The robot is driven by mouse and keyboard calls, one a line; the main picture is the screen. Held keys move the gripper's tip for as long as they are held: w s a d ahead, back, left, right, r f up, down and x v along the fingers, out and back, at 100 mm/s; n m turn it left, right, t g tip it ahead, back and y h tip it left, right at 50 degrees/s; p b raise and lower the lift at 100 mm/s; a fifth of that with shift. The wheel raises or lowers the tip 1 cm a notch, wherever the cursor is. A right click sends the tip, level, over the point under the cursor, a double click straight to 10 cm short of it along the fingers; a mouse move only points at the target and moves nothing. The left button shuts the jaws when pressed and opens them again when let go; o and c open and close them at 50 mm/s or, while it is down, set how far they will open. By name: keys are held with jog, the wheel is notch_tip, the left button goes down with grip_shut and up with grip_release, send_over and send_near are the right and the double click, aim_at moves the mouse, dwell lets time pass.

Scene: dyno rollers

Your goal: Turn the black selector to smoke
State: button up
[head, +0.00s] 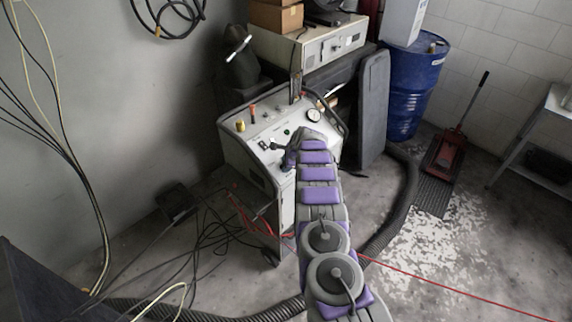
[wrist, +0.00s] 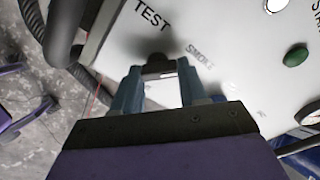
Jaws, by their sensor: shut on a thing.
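The black selector (wrist: 158,66) is on the white panel (wrist: 235,60), between the fingers of my gripper (wrist: 160,78) in the wrist view. The two blue-grey fingers stand on either side of it and are shut on it. The word TEST is printed up and left of the selector, and SMOKE up and right of it. In the head view my arm reaches to the front of the machine's panel (head: 262,112), and the selector cannot be made out.
A green button (wrist: 295,56) and a gauge (wrist: 312,115) lie to the right on the panel. The head view shows a blue barrel (head: 405,95), a red jack (head: 446,150), a thick black hose (head: 408,195) and loose cables on the floor.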

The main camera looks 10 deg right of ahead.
jog(key=o, duration=1.1)
jog(key=shift+c, duration=0.2)
jog(key=p+v, duration=0.1)
jog(key=v, duration=1.6)
jog(key=shift+p, duration=0.4)
jog(key=shift+a+r, duration=0.1)
jog(key=shift+r, duration=0.05)
